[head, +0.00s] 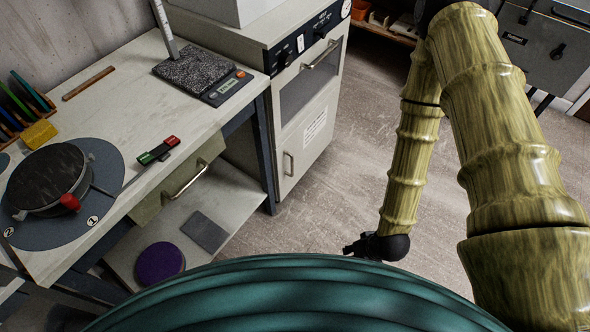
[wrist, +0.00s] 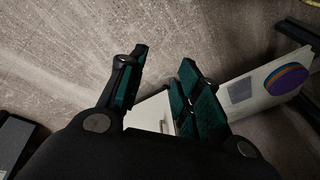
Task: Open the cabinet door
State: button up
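The pale cabinet (head: 305,139) stands in the middle of the head view, with its lower door looking shut. The door has a small upright metal handle (head: 288,164) near its left edge and a printed label. In the wrist view part of a pale unit, which looks like the cabinet (wrist: 150,112), shows between my fingers, with a small handle (wrist: 163,127) on it. My gripper (wrist: 162,88) is open and empty, its teal-padded fingers apart. In the head view my gripper (head: 356,248) is low over the floor, right of and apart from the cabinet; my teal body partly hides it.
A workbench (head: 130,110) on the left has a drawer (head: 186,188) with a handle and a lower shelf (head: 215,205) holding a purple disc (head: 159,263) and a grey plate (head: 205,231). A grey unit (head: 545,45) stands back right. Floor right of the cabinet is clear.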

jog(key=w+a+f+n+t+y+b, duration=0.2)
jog(key=w+a+f+t+y+b, duration=0.15)
jog(key=w+f+b, duration=0.65)
jog(key=n+t+y+b, duration=0.2)
jog(key=n+y+b, duration=0.85)
jog(key=b, duration=1.55)
send_near(292, 165)
jog(key=shift+w+f+b+x, duration=0.1)
jog(key=shift+b+x, duration=0.65)
jog(key=shift+x, duration=1)
jog(key=shift+w+f+b+x, duration=0.15)
jog(key=shift+b+x, duration=0.65)
jog(key=shift+x, duration=0.9)
jog(key=shift+w+f+b+x, duration=0.1)
jog(key=shift+b+x, duration=0.65)
jog(key=shift+x, duration=1)
jog(key=shift+s+d, duration=0.1)
jog(key=shift+d, duration=0.1)
grip_shut()
